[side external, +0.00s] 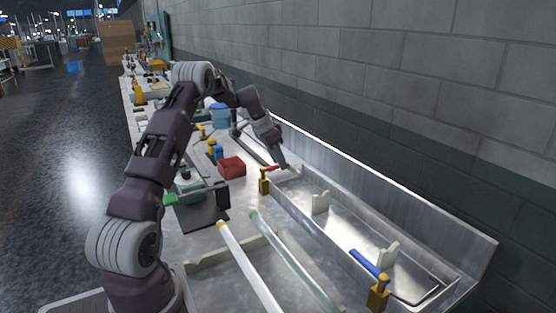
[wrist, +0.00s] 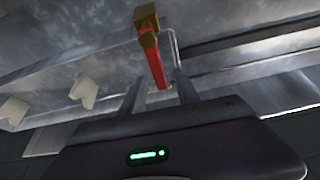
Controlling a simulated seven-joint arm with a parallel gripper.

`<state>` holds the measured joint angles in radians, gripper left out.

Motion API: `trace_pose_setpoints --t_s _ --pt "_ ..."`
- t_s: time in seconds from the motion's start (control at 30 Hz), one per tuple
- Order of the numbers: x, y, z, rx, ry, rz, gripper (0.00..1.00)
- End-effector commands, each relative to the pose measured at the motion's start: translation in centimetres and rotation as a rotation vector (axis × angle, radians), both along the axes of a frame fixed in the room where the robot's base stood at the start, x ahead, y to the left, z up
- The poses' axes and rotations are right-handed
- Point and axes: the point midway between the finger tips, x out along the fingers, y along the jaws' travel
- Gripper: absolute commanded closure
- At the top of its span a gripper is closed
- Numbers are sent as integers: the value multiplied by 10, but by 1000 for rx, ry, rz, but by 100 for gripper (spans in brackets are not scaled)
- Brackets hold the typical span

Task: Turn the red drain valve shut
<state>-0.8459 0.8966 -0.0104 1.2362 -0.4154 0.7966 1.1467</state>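The red valve handle (side external: 271,168) sits on a brass valve body (side external: 264,186) at the far end of the metal trough's near side. In the side view it points right, toward the trough. In the wrist view the red handle (wrist: 156,66) runs from the brass body (wrist: 147,24) down between my fingers. My gripper (side external: 285,165) reaches down at the handle's free end. In the wrist view my gripper (wrist: 158,82) is open, one finger on each side of the handle, with a visible gap to each. Contact cannot be seen.
The long metal trough (side external: 345,222) holds pale notched supports (side external: 320,203). A blue-handled valve (side external: 368,263) is at its near end. Two long tubes (side external: 247,262) (side external: 290,258) lie on the bench. A red box (side external: 232,167) stands left of the valve. A block wall rises behind.

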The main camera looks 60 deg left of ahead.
Motion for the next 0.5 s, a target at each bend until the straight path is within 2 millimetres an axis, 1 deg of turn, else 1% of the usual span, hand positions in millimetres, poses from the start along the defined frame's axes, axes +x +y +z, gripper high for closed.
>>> trace_pose_setpoints --t_s 0.07,0.1,0.17,0.2,0.3,0.5 --pt "0 0 0 0 0 0 62" --pt "0 0 0 0 0 0 64" --pt "0 0 0 0 0 0 76" --pt "0 0 0 0 0 0 83" --pt "0 0 0 0 0 0 100" --pt "0 0 0 0 0 0 100"
